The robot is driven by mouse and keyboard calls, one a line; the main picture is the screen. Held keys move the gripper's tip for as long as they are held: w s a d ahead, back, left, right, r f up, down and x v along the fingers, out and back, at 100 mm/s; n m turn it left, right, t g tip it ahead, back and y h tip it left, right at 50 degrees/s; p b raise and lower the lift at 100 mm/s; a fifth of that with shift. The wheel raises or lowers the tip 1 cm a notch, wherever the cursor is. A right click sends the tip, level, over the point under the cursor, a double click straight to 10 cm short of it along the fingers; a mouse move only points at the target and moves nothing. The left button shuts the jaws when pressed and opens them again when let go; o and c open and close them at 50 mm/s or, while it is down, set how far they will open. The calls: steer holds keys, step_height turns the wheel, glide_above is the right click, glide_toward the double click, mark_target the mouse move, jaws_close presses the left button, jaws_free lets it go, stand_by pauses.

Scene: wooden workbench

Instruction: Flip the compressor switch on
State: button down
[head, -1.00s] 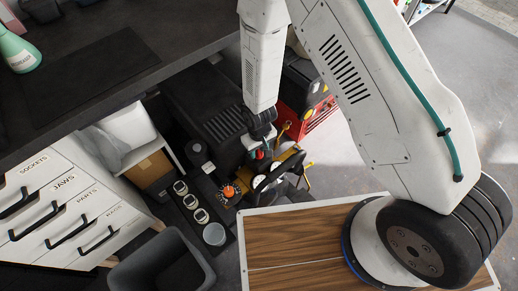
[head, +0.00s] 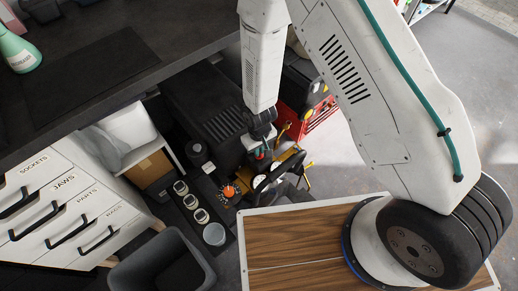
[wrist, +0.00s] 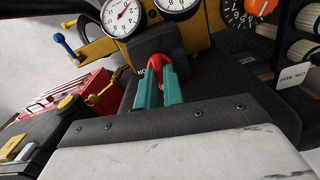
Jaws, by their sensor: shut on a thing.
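The compressor (head: 205,105) is a dark ribbed body under the bench in the head view, with gauges and an orange knob (head: 229,191) at its near end. The red switch (wrist: 156,61) sits on a dark box in the wrist view, with a small white label beside it. My gripper (wrist: 158,82) has teal fingertips and is shut on the red switch, which shows between and just beyond the tips. In the head view my gripper (head: 260,154) is small and reaches down to the compressor's panel. The switch's lower part is hidden by the fingers.
Two round gauges (wrist: 121,17) on a yellow bracket lie just beyond the switch. A blue-handled lever (wrist: 63,45) and a red toolbox (wrist: 63,92) are to the left. A grey bin (head: 160,268) and labelled drawers (head: 60,205) stand left in the head view.

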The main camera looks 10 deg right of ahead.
stand_by(0.4)
steer(key=c, duration=1.4)
jaws_free()
steer(key=shift+o, duration=0.2)
steer(key=shift+r, duration=0.15)
step_height(320, 180, up, 8)
steer(key=shift+f, duration=0.2)
